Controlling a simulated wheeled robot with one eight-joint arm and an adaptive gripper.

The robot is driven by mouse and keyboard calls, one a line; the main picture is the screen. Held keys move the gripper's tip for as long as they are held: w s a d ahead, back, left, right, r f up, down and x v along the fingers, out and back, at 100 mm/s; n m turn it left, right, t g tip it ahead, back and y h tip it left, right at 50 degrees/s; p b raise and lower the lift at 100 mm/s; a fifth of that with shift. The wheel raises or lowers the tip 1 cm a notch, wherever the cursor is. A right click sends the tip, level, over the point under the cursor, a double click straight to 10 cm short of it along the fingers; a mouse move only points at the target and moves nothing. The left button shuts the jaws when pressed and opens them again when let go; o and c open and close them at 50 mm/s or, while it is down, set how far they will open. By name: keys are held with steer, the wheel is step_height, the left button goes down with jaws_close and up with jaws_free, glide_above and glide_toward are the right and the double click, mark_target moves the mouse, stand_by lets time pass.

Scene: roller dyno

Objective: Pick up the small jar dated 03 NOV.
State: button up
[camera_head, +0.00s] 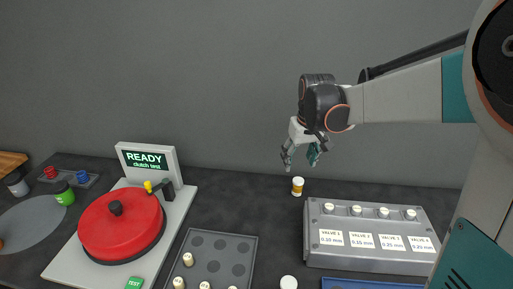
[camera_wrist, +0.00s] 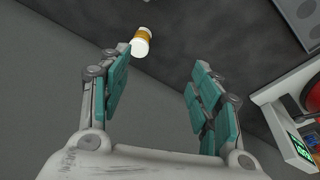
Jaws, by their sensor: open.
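A small jar (camera_head: 297,186) with a white lid and an orange-yellow band stands upright on the dark bench, left of the valve box. It also shows in the wrist view (camera_wrist: 141,42), beyond the tip of one finger. Its date cannot be read in either view. My gripper (camera_head: 301,160) is open and empty, above the jar and apart from it. Its two teal-padded fingers (camera_wrist: 160,82) are spread wide in the wrist view.
A grey valve box (camera_head: 368,260) with labelled valves stands right of the jar. A peg tray (camera_head: 245,245) lies in front. The red round tester (camera_head: 122,232) with its READY screen (camera_head: 147,161) stands left. The bench around the jar is clear to its left.

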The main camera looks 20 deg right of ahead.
steer(key=g+p, duration=0.1)
glide_toward(299, 180)
steer(key=f+b, duration=0.1)
steer(key=f, duration=0.2)
steer(key=w+f+b, duration=0.1)
steer(key=f, duration=0.3)
steer(key=shift+w+f, duration=0.25)
steer(key=shift+w+f+b, duration=0.1)
steer(key=shift+f+b, duration=1.1)
steer(key=shift+f, duration=1.45)
steer(key=shift+r, duration=0.1)
steer(key=c, duration=1.2)
